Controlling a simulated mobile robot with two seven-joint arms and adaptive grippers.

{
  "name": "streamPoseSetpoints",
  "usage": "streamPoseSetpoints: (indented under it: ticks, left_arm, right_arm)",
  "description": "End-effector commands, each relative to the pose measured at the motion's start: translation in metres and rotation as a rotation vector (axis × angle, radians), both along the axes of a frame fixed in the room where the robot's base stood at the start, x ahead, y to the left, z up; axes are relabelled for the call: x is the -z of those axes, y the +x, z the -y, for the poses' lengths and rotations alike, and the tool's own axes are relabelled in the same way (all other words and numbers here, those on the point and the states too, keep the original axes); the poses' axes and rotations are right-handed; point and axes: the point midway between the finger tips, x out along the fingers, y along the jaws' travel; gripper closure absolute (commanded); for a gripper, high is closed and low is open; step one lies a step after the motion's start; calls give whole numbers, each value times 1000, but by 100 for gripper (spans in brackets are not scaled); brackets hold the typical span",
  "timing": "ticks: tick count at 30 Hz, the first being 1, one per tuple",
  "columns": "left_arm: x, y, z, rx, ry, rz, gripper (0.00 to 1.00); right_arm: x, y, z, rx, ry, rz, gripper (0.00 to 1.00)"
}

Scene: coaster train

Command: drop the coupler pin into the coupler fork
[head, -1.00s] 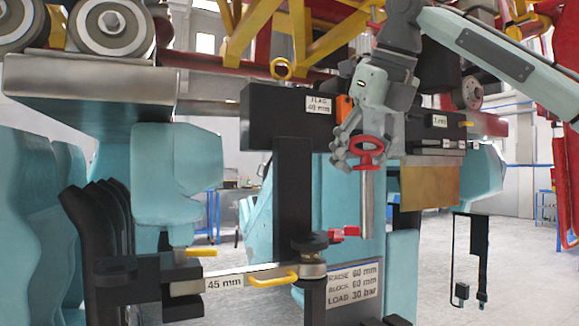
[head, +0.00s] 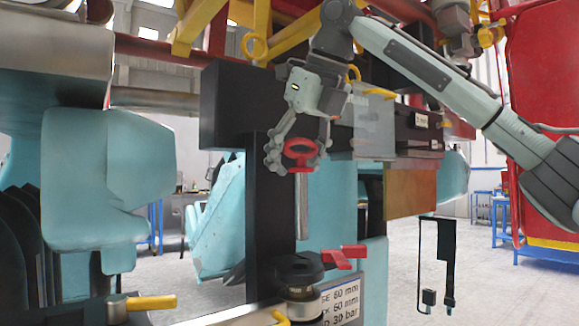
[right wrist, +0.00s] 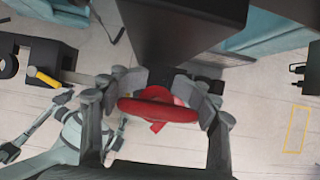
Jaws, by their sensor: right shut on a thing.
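The coupler pin (head: 302,207) is a grey metal rod with a red handle (head: 300,149) at its top. My right gripper (head: 297,158) is shut on the red handle, and the rod hangs down close to upright. In the right wrist view the red handle (right wrist: 158,106) sits between the fingers. Below the pin is the coupler fork (head: 300,268), a dark round-topped piece on a metal bar, with a red lever (head: 343,257) beside it. The pin's lower end appears above the fork with a small gap. The fork's opening cannot be seen. My left gripper is not in the head view.
A thick black upright post (head: 271,200) stands close to the left of the pin. A tan plate (head: 411,193) and a thin black hanging frame (head: 437,260) are to the right. A yellow handle (head: 150,302) sticks out at lower left.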

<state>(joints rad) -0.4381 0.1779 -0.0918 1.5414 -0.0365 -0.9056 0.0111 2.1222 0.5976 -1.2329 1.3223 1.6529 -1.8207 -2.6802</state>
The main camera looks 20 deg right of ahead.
Motion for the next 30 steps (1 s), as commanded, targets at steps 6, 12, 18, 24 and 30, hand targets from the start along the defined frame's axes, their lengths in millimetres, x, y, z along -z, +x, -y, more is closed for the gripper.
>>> streamPoseSetpoints:
  ticks: [6, 12, 18, 24, 30]
  left_arm:
    - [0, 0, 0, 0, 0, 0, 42]
    - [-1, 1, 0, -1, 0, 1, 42]
    - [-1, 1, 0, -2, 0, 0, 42]
    - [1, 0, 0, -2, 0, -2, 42]
    - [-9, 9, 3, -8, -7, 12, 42]
  right_arm:
    - [0, 1, -1, -2, 6, 12, 100]
    - [10, 1, -1, 0, 5, 12, 100]
    - [22, 1, 0, -2, 5, 11, 100]
    - [34, 1, 0, 0, 6, 13, 100]
    - [41, 1, 0, 0, 6, 13, 100]
